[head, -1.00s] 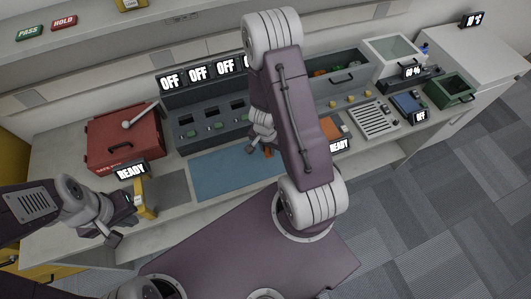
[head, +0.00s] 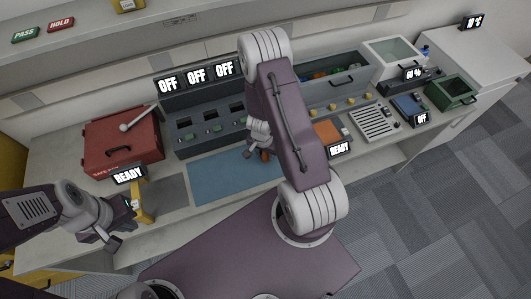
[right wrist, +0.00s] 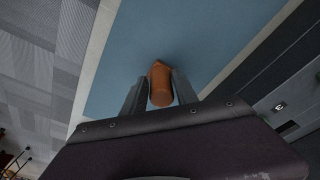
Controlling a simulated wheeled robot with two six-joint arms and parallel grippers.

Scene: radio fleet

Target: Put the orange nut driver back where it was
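The orange nut driver (right wrist: 161,86) shows in the right wrist view as an orange handle between the two fingers of my right gripper (right wrist: 160,92). The fingers touch its sides, and its far end is hidden. In the head view the driver is a small orange spot (head: 265,155) at my right gripper (head: 257,150), over the blue mat (head: 225,182). I cannot tell whether it is clear of the mat. My left gripper (head: 121,224) is at the left, its fingers apart, beside a yellow block (head: 143,205) at the bench front.
A red toolbox (head: 122,142) stands at the left rear. Grey units with OFF displays (head: 197,75) line the back. An open grey drawer (head: 332,82), a slotted tray (head: 374,122) and a green bin (head: 452,92) lie to the right. My right arm hides part of the bench.

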